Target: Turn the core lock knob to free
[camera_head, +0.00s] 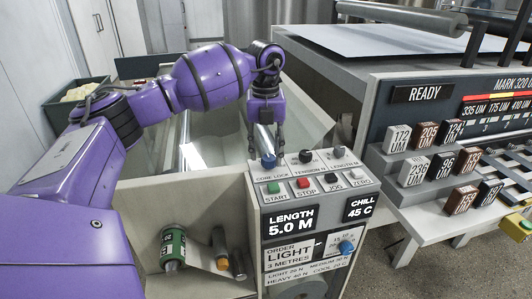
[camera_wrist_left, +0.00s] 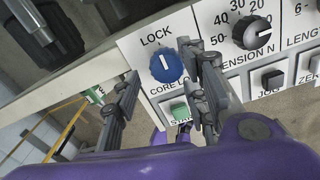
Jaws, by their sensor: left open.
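The core lock knob (camera_wrist_left: 168,68) is a round blue knob on the white panel, with a white pointer line aimed up toward the word LOCK. In the head view the knob (camera_head: 268,161) sits at the back left corner of the panel top, above the CORE LOCK label. My left gripper (camera_head: 266,146) is open and reaches down over the knob. In the left wrist view its fingers (camera_wrist_left: 158,62) stand on either side of the knob, with gaps visible; I cannot tell whether either finger touches it. The FREE marking is not visible.
Tension (camera_wrist_left: 252,32) and length dials sit right of the knob. The green START button (camera_head: 273,188), red STOP button (camera_head: 303,183) and other buttons are just in front. Labelled blocks (camera_head: 424,135) stand on steps at the right. A green-banded roll (camera_head: 173,247) lies in the tray at lower left.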

